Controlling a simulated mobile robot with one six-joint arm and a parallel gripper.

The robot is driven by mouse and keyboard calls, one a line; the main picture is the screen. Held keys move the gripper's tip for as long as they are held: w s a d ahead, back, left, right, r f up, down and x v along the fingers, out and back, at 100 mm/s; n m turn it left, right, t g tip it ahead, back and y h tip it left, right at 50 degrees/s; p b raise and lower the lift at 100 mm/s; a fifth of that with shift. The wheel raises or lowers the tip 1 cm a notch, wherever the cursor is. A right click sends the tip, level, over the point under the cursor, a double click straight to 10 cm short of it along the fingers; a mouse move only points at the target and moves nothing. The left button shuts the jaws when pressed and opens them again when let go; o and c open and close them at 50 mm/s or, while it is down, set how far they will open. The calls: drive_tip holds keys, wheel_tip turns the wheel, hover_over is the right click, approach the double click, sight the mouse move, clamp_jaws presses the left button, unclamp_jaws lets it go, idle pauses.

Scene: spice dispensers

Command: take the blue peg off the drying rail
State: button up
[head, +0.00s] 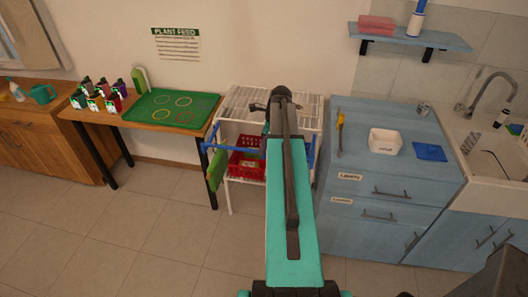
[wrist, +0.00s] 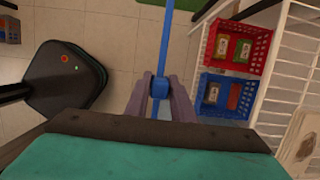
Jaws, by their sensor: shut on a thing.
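In the wrist view, the blue peg (wrist: 160,88) is a small blue block between the fingertips of my gripper (wrist: 160,94). My gripper is shut on it. The thin blue drying rail (wrist: 165,48) runs straight up the picture from the peg, and the peg is in line with it. I cannot tell whether the peg still touches the rail. A green cloth (wrist: 115,123) lies across the rail's line beyond the peg. In the head view, my arm hides the peg and my fingertips. Blue rail (head: 211,148) and the green cloth (head: 216,170) show left of the arm.
A white wire rack (head: 240,100) stands behind the rail. It holds a red crate (wrist: 235,45) and a blue crate (wrist: 226,93) with packets. A wooden table with a green tray (head: 170,92) is left, and a blue cabinet (head: 350,200) is right. The tiled floor in front is clear.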

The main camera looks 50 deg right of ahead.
drive_tip(key=shift+w+a+p+v, duration=0.2)
drive_tip(key=shift+p+v, duration=0.5)
drive_tip(key=shift+v, duration=0.35)
drive_tip(key=shift+w+a+p+v, duration=0.1)
drive_tip(key=shift+w+p+v, duration=0.15)
drive_tip(key=shift+p+v, duration=0.65)
drive_tip(key=shift+w+a+p+v, duration=0.15)
drive_tip(key=shift+p+v, duration=0.4)
drive_tip(key=shift+v, duration=0.65)
drive_tip(key=shift+r, duration=0.15)
